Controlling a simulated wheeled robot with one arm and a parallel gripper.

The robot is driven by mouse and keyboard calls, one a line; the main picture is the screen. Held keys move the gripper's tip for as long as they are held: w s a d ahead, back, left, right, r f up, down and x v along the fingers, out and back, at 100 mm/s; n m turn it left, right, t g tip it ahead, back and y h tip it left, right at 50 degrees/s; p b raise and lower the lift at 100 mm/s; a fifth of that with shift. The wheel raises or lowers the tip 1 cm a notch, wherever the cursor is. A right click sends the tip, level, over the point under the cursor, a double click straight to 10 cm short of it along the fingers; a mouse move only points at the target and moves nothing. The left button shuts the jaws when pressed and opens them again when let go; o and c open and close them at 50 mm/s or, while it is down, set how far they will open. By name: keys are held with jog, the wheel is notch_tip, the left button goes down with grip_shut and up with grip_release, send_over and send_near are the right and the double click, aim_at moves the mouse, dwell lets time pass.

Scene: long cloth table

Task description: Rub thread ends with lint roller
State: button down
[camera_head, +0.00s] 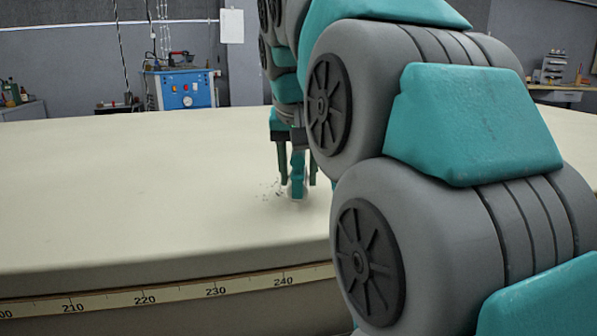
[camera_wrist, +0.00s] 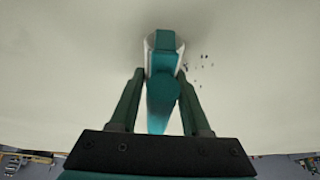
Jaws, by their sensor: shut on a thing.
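The lint roller (camera_head: 298,184) has a teal handle and frame and stands down at the cloth table surface. In the wrist view the lint roller (camera_wrist: 162,88) points away from me, with a pale roller at its far end. My gripper (camera_head: 297,168) is shut on its handle; the two dark green fingers also show in the wrist view (camera_wrist: 160,98). The thread ends (camera_head: 270,190) are small dark specks just left of the roller. In the wrist view the thread ends (camera_wrist: 193,63) lie just right of the roller head. My arm hides the table's right part.
The long cloth table (camera_head: 130,190) is pale and bare to the left. A measuring tape (camera_head: 180,295) runs along its front edge. A blue machine (camera_head: 186,90) stands behind the table, and a shelf with items (camera_head: 553,68) is at the back right.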

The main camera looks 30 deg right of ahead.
jog(key=shift+f+b, duration=0.5)
jog(key=shift+f, duration=0.4)
